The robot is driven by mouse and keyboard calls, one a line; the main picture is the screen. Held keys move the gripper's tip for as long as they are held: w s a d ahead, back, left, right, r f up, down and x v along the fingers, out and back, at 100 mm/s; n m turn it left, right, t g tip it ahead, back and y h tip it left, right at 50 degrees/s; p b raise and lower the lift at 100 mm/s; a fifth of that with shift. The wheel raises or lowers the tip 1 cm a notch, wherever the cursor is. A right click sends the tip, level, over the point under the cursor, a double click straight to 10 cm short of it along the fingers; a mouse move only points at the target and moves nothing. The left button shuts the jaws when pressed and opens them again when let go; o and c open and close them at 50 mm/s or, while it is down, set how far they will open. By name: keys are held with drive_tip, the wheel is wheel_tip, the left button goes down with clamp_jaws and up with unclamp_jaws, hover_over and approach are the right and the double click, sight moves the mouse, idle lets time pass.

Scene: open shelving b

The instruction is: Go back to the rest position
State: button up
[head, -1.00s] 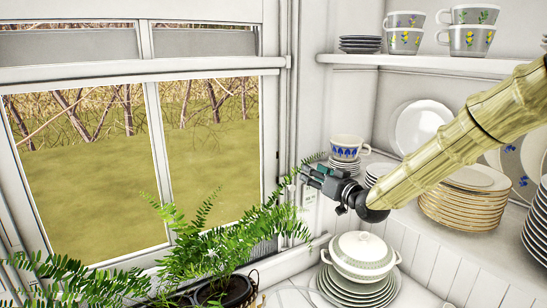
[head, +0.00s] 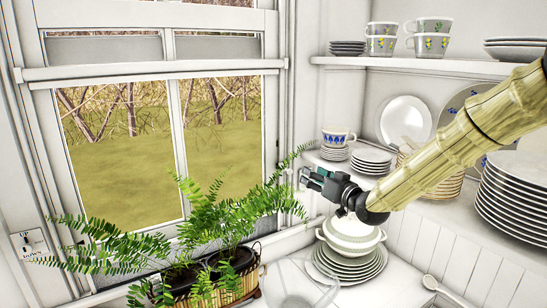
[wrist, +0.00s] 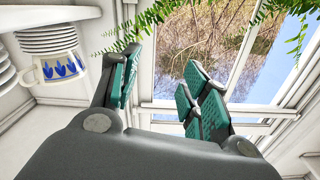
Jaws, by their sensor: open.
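My gripper (head: 312,178) is at the end of my yellow-brown arm, in front of the corner between the window and the shelves. In the wrist view its green finger pads (wrist: 165,88) stand apart with nothing between them. In the head view it is above and left of a white lidded tureen (head: 350,235), and it appears clear of the fern. My arm covers part of the shelves and plates behind it.
A potted fern (head: 215,222) in a basket stands by the window. A cup with blue marks (head: 336,138) stands on stacked saucers. Plate stacks (head: 518,190) line the right shelf. A glass bowl (head: 300,285) and a ladle (head: 438,288) lie on the counter. Cups (head: 430,42) stand on the upper shelf.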

drive_tip(key=s+f+m+g+h, duration=0.15)
drive_tip(key=s+f, duration=0.25)
drive_tip(key=f, duration=0.7)
drive_tip(key=s+d+f+g+h, duration=0.15)
drive_tip(key=s+f, duration=0.25)
drive_tip(key=f, duration=0.6)
drive_tip(key=s+f+m+g+h, duration=0.15)
drive_tip(key=s+f, duration=0.25)
drive_tip(key=f, duration=0.7)
drive_tip(key=s+d+f+g+h, duration=0.15)
drive_tip(key=s+f+g, duration=0.25)
drive_tip(key=s+f, duration=0.95)
drive_tip(key=s+d+f+g+h, duration=0.1)
drive_tip(key=s+d+f+g, duration=0.15)
drive_tip(key=s, duration=0.85)
drive_tip(key=s+d+f+m+g+h, duration=0.15)
drive_tip(key=s+f, duration=0.25)
drive_tip(key=s, duration=0.7)
drive_tip(key=s+d+f+n+g+h, duration=0.1)
drive_tip(key=s+d+f+g, duration=0.25)
drive_tip(key=s, duration=0.65)
wheel_tip(320, 180, down, 12)
drive_tip(key=b, duration=1.1)
drive_tip(key=shift+a+r+t, duration=0.15)
drive_tip(key=shift+a+t, duration=0.15)
drive_tip(key=shift+m, duration=0.25)
